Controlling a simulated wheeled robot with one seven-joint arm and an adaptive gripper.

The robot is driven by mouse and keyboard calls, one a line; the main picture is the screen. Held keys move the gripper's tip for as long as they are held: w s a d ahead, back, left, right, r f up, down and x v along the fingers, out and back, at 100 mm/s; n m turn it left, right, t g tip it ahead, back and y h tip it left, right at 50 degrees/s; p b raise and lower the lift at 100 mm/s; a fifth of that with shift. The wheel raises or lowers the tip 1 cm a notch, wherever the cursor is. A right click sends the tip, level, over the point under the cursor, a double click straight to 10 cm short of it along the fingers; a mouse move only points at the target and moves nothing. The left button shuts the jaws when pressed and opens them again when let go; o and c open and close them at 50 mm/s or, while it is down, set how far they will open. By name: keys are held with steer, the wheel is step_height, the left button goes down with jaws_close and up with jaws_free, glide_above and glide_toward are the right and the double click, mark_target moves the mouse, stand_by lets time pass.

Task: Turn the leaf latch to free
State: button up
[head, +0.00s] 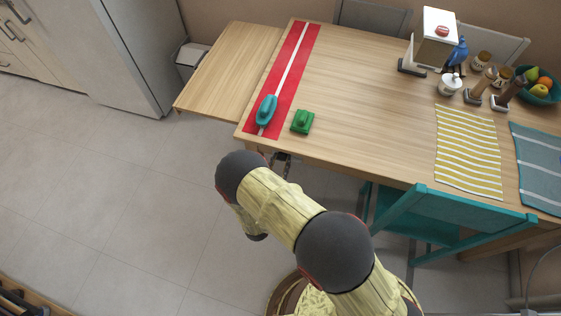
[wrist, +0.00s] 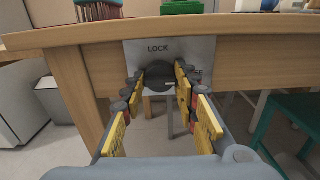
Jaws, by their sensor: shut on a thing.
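The leaf latch is a dark round knob (wrist: 160,76) on a grey plate (wrist: 140,50) under the table's front edge. The plate reads LOCK above the knob; another label at its lower right is mostly hidden by a finger. A light pointer mark on the knob seems to lie toward the right. My gripper (wrist: 158,80) has its yellow-padded fingers on either side of the knob and is shut on it. In the head view the gripper is mostly hidden behind my arm, and the latch cannot be made out. The table leaf (head: 222,75) is at the left, level with the tabletop.
A red strip with a white stripe (head: 290,70) runs along the leaf side of the tabletop. A teal chair (head: 430,215) stands at the right. The floor at left is clear.

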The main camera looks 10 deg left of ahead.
steer(key=shift+f, duration=0.1)
steer(key=o, duration=1.2)
steer(key=shift+c, duration=0.2)
steer(key=s, duration=1.2)
steer(key=shift+a, duration=0.45)
